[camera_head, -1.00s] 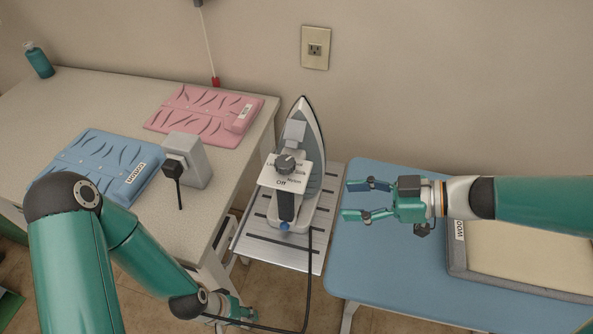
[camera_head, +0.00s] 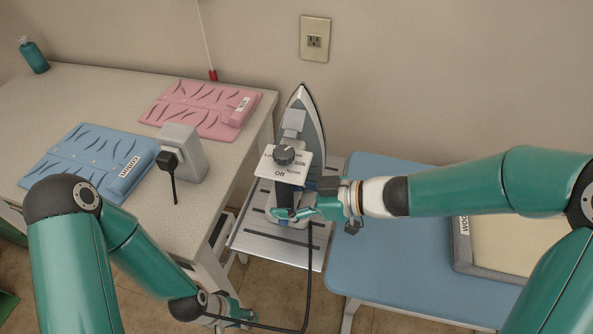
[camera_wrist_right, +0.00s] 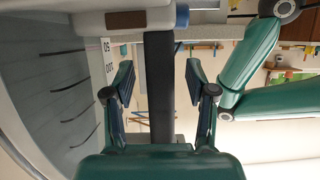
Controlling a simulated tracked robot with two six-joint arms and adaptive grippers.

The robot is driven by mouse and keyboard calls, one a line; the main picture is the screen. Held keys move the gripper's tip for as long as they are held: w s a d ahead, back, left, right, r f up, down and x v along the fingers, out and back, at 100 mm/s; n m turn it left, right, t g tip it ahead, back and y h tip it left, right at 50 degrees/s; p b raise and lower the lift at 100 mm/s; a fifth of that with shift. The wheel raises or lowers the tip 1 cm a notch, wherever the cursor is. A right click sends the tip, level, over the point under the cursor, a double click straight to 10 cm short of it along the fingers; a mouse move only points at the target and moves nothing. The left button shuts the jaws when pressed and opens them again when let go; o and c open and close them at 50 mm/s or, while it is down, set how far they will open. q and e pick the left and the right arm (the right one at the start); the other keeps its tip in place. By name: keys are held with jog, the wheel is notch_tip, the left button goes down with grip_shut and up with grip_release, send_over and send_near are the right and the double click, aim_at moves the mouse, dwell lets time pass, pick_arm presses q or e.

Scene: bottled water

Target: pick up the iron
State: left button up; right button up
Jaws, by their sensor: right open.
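The iron (camera_head: 311,125) stands upright on its heel on a slatted metal rest (camera_head: 265,244), soleplate facing right and back. My right gripper (camera_head: 290,213) is open at the iron's dark handle, low on the iron. In the right wrist view the dark handle (camera_wrist_right: 160,85) runs between the two open fingers (camera_wrist_right: 160,88), with gaps on both sides. My left gripper (camera_head: 240,315) is low beside the table, partly hidden; its finger state is unclear.
A blue ironing board (camera_head: 385,270) is at right.

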jog(key=shift+w+a+f, duration=0.15)
jog(key=shift+a, duration=0.2)
jog(key=shift+c, duration=0.3)
grip_shut()
jog(key=shift+w+r, duration=0.1)
jog(key=shift+r, duration=0.1)
jog(key=shift+r, duration=0.1)
